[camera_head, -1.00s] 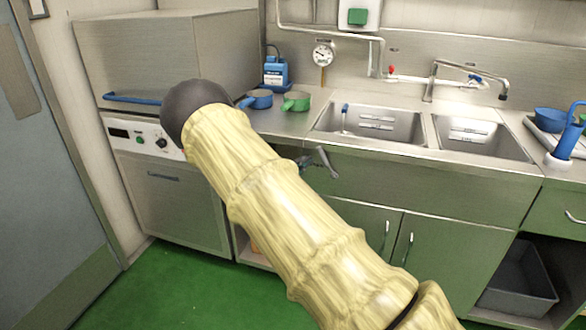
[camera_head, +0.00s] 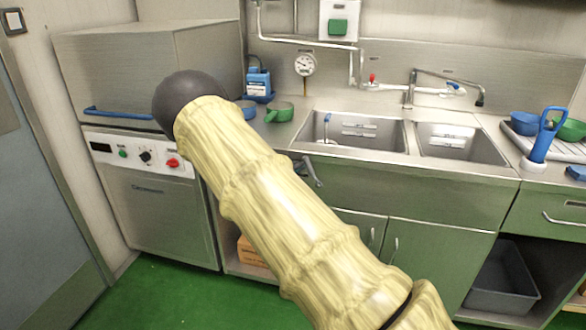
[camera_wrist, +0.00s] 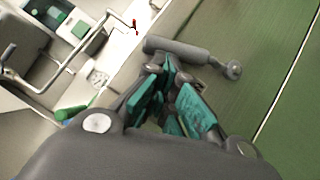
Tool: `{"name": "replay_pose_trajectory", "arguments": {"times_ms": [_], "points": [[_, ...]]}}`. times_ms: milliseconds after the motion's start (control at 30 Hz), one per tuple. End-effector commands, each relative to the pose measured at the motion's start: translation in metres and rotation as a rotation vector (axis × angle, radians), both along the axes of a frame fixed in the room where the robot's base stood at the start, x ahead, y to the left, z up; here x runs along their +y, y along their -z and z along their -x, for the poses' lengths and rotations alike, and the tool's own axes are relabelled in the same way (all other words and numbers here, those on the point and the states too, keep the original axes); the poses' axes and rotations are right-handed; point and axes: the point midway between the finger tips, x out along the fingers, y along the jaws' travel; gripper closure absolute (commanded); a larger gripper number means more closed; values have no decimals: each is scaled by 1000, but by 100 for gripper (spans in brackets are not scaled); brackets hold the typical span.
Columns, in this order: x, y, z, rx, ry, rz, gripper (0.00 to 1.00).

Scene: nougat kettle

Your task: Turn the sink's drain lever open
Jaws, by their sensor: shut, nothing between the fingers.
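The drain lever (camera_head: 312,172) is a grey handle on the green front panel below the left sink basin (camera_head: 355,132), partly hidden by my arm. In the wrist view the grey lever (camera_wrist: 185,49) has a thick cylindrical grip at its left and a round knob at its right, in front of the green panel. My gripper (camera_wrist: 170,72) has teal pads and is shut and empty. Its fingertips are close to the lever's grip; I cannot tell whether they touch. In the head view my arm hides the gripper.
A dishwasher (camera_head: 158,190) stands to the left. A faucet (camera_head: 440,78) spans the back. A grey bin (camera_head: 503,280) is under the right side. Green floor is clear at the lower left.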

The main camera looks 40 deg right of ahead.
Motion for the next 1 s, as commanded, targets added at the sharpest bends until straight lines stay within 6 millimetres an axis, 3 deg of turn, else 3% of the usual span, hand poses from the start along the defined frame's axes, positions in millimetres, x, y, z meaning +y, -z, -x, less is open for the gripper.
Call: {"name": "replay_pose_trajectory", "arguments": {"times_ms": [367, 567, 667, 1000], "points": [[2, 3, -1, 0, 0, 0, 100], [14, 13, -7, 1, 5, -1, 100], [23, 20, -12, 1, 10, -2, 100], [79, 33, 2, 2, 16, 0, 100]]}}
